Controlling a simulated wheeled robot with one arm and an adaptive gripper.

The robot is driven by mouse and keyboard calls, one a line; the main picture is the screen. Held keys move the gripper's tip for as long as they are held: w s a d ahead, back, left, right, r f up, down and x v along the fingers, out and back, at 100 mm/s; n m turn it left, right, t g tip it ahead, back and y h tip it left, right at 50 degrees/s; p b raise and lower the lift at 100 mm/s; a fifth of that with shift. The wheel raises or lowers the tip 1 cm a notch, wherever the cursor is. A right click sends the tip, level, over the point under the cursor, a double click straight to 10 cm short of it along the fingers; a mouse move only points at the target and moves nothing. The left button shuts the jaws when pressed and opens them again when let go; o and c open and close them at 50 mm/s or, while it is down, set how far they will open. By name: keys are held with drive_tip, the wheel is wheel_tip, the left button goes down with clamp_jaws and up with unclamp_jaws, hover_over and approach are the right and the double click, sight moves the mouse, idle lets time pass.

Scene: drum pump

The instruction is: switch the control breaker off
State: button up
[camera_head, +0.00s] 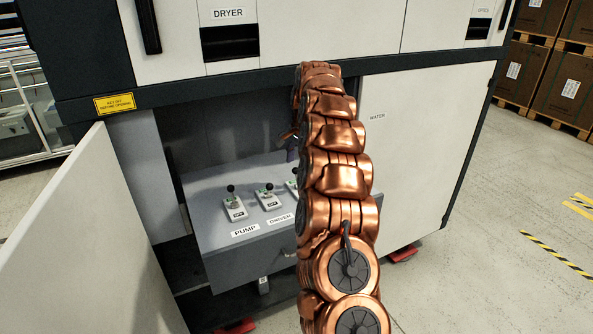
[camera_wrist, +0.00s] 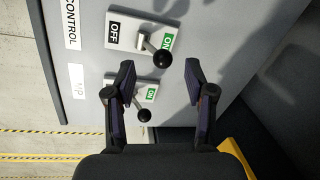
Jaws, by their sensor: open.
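The control breaker (camera_wrist: 125,31) is a white plate with OFF and ON labels, in line with the CONTROL label (camera_wrist: 71,22) at the top of the wrist view. Its black-knobbed lever (camera_wrist: 161,58) leans toward the ON side. My gripper (camera_wrist: 163,92) is open and empty, with one finger at each side below that knob. I see no finger touching it.
A second breaker with a black knob (camera_wrist: 143,115) lies close by, partly behind the left finger. In the head view, the PUMP breaker (camera_head: 234,208) and DRIVER breaker (camera_head: 268,199) sit on the pulled-out drawer (camera_head: 220,240). An open door (camera_head: 85,240) stands at left.

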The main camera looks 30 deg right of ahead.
sight(297, 168)
drive_tip(key=shift+w+a+f+p, duration=0.1)
drive_tip(key=shift+w+f+p, duration=0.1)
drive_tip(key=shift+f, duration=0.9)
drive_tip(key=shift+w+f+p, duration=0.2)
drive_tip(key=shift+f, duration=0.85)
drive_tip(key=shift+c, duration=0.2)
